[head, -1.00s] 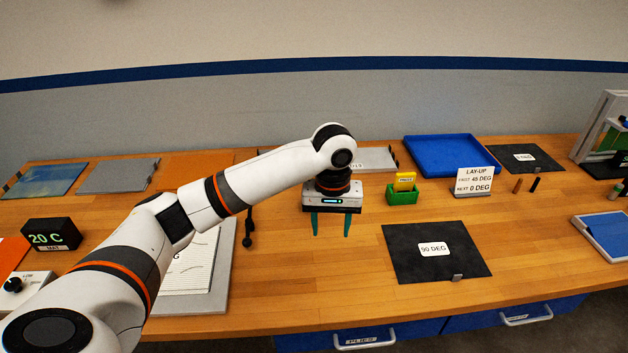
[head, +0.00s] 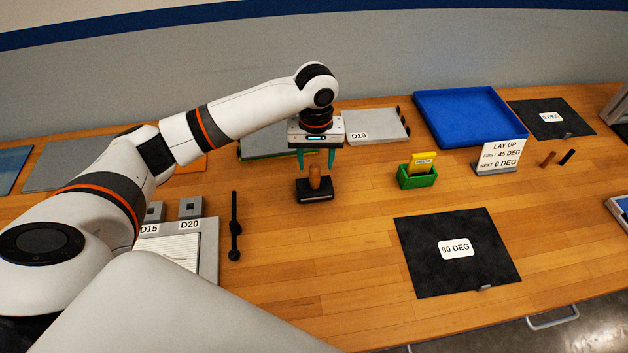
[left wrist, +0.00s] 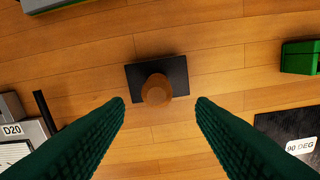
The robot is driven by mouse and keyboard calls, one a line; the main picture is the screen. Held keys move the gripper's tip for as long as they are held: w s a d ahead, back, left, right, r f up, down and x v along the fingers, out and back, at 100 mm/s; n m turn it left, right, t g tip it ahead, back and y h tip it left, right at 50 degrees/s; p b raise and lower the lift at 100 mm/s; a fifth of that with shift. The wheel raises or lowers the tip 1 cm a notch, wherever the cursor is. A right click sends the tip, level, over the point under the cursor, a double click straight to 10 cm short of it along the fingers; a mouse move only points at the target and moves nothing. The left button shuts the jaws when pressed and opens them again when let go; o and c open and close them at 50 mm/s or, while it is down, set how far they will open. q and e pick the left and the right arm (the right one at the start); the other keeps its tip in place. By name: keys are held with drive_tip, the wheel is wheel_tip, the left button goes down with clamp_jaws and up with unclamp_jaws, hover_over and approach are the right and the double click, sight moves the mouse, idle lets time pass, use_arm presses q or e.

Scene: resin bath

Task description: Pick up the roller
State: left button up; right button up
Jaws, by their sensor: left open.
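What looks like the roller is an upright brown wooden handle (head: 315,178) on a black block (head: 318,194), standing on the wooden bench. I cannot see a roller part clearly. My left gripper (head: 316,165) is open and empty, pointing down, with its green fingers above and slightly behind the handle in the head view. In the left wrist view the round top of the handle (left wrist: 157,89) lies between the two finger lines, just beyond the fingertips (left wrist: 160,103). The fingers look apart from it. My right gripper is not in view.
A green box (head: 417,180) with a yellow card stands to the right. A black rod-shaped tool (head: 234,228) lies to the left, by the D15 and D20 board. A black 90 DEG sheet (head: 430,275) and blue tray (head: 470,108) lie right. Bench around the block is clear.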

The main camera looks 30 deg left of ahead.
sight(315, 175)
use_arm(q)
drive_tip(key=shift+f, duration=1.2)
drive_tip(key=f, duration=0.1)
drive_tip(key=f+p, duration=0.1)
drive_tip(key=f, duration=0.1)
drive_tip(key=f+p, duration=0.1)
drive_tip(key=shift+w+a+f, duration=0.2)
drive_tip(key=shift+w+a, duration=0.1)
drive_tip(key=shift+f, duration=0.3)
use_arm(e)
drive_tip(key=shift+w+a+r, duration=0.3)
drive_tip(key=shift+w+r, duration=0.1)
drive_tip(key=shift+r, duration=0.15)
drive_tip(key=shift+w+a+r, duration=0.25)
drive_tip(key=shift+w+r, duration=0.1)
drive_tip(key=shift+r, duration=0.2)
use_arm(q)
drive_tip(key=shift+c, duration=0.4)
drive_tip(key=c, duration=0.9)
clamp_jaws()
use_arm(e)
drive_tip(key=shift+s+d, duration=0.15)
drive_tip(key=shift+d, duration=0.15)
use_arm(q)
drive_tip(key=shift+r, duration=0.2)
